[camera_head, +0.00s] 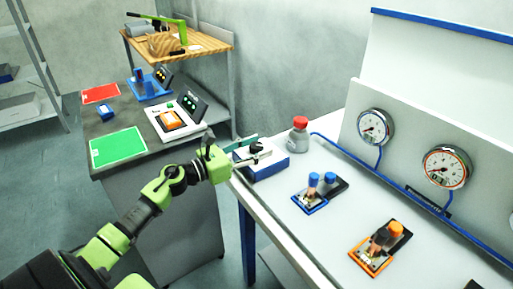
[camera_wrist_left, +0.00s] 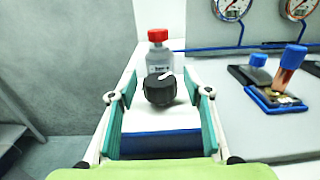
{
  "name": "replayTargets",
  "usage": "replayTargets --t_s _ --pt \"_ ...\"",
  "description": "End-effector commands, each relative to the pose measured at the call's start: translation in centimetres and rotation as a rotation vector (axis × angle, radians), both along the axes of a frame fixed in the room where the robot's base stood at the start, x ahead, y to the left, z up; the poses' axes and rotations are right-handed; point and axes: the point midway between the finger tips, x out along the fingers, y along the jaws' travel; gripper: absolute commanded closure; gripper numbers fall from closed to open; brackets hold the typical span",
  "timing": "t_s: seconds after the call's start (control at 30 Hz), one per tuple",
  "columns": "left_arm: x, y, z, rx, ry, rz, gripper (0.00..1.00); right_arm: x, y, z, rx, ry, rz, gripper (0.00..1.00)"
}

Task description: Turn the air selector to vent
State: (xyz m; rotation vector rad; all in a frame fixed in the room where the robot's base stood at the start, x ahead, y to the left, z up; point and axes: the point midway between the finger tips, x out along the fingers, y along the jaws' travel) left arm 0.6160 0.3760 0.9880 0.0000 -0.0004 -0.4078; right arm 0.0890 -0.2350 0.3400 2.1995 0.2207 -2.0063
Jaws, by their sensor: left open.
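The air selector is a black round knob (camera_wrist_left: 160,90) on the white top of a blue-sided box (camera_head: 270,168) at the near left end of the bench. A white pointer mark on the knob points up and slightly right in the left wrist view. In the head view the knob (camera_head: 256,147) is partly hidden by my gripper. My left gripper (camera_head: 248,156) is open, with its teal-lined fingers to either side of the knob in the left wrist view. Clear gaps show between fingers and knob. Labels around the knob are not readable. My right gripper is not in view.
A red-capped bottle (camera_head: 299,135) stands just behind the selector box. Two gauges (camera_head: 375,127) and a blue pipe run along the back panel. A blue-framed tray (camera_head: 310,201) and an orange-framed tray (camera_head: 372,262) lie to the right. A dark side table (camera_head: 104,122) stands left.

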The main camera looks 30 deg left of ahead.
Motion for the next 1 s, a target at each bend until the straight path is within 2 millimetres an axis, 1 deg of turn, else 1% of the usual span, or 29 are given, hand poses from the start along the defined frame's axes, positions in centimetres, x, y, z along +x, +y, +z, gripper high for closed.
replayTargets --t_s 0.17,0.27,0.37,0.7,0.83,1.0 --pt "-0.3 0.1 -0.1 -0.001 0.001 0.0 0.55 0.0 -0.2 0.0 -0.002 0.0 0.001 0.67" --pt "-1.1 0.5 -0.2 -0.001 0.003 0.001 0.55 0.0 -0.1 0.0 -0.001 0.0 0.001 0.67" --pt "-2.6 1.1 -0.3 0.0 0.004 0.001 0.55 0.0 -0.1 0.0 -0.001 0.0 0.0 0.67" --pt "-8.7 3.7 -0.2 -0.001 0.004 0.001 0.55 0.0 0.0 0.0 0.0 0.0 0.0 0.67" --pt "-10.2 4.4 -0.1 -0.001 0.002 0.001 0.55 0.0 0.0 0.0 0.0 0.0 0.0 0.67" --pt "-11.0 4.7 0.0 -0.001 0.0 -0.001 0.55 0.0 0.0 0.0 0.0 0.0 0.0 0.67"
